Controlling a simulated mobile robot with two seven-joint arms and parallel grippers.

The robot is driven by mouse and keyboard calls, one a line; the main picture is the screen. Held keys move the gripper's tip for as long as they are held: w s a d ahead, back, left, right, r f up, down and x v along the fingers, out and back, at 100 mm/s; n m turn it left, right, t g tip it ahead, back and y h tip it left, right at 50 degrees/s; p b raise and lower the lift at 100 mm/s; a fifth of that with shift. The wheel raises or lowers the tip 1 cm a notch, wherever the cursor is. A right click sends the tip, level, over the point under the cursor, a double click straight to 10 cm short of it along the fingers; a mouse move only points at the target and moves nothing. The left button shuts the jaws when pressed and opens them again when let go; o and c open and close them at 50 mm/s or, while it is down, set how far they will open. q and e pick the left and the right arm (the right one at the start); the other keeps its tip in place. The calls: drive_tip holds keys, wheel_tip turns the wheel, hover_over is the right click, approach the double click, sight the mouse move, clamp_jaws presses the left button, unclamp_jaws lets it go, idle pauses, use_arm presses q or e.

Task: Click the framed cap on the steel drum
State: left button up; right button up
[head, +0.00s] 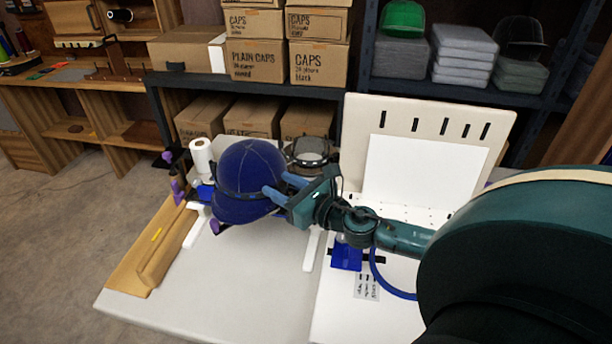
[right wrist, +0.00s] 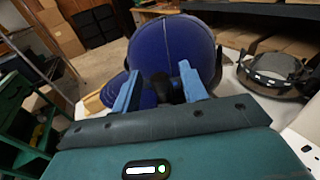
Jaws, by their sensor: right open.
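The blue cap (head: 247,180), with a dark band around its lower part, sits at the left of the white table, its brim toward the lower left. It fills the top middle of the right wrist view (right wrist: 172,45). My right gripper (head: 279,188) is at the cap's right side, its light blue fingers open and pointing at it. In the right wrist view a dark piece (right wrist: 166,88) shows between the fingers; contact is unclear. A round dark and grey metal ring (head: 312,151), possibly the steel drum, stands behind and right of the cap. My left gripper is not seen.
A white slotted panel (head: 428,115) stands at the back right. A blue block (head: 346,257) and a blue hose (head: 388,286) lie below my right forearm. A white paper roll (head: 202,158) and a wooden rail (head: 166,248) are at left. The front left tabletop is clear.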

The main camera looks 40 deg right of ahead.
use_arm(q)
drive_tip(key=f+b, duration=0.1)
drive_tip(key=b, duration=0.2)
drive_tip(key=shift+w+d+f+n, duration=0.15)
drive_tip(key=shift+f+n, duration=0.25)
use_arm(e)
drive_tip(key=v, duration=1.3)
